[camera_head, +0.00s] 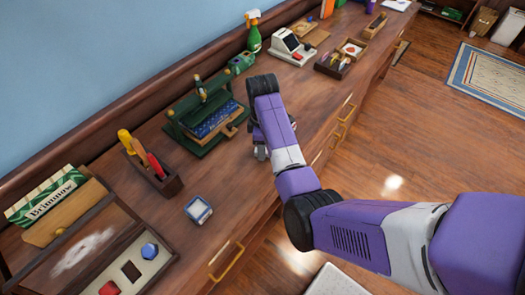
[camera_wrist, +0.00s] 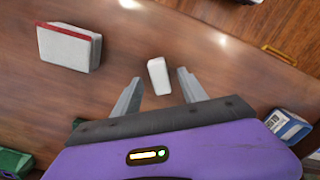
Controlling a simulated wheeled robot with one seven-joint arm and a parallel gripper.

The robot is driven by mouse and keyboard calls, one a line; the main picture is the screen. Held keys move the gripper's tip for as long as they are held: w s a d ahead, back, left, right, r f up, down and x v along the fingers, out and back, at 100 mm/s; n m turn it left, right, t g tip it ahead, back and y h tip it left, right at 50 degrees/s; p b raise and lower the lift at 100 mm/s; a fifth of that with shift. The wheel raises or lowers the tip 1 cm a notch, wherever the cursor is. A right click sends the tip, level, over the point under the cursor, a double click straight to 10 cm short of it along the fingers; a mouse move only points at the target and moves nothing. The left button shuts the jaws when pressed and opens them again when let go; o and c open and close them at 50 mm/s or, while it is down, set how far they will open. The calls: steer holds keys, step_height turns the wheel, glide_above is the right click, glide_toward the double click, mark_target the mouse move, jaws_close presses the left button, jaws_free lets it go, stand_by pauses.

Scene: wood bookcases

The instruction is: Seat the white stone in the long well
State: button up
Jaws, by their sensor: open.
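The white stone (camera_wrist: 158,76) is a small pale block on the wooden counter in the wrist view. It lies between the fingertips of my open gripper (camera_wrist: 160,88), with a gap on both sides. Whether the fingers are down at its height I cannot tell. In the head view my gripper (camera_head: 260,148) is over the counter's front part, and my arm hides the stone. At lower left a dark wooden case holds a pale strip (camera_head: 116,282) with a red piece (camera_head: 109,288), a dark square recess (camera_head: 131,271) and a blue piece (camera_head: 149,251). Which part is the long well is unclear.
A blue-and-white box (camera_head: 198,210) stands between my gripper and the case. A wooden tool holder (camera_head: 163,180) and a green press (camera_head: 205,125) stand behind. A white box with a red edge (camera_wrist: 69,47) lies near the stone. Bare counter surrounds the stone.

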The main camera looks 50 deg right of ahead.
steer(key=shift+f, duration=0.5)
jaws_close()
steer(key=shift+r, duration=0.15)
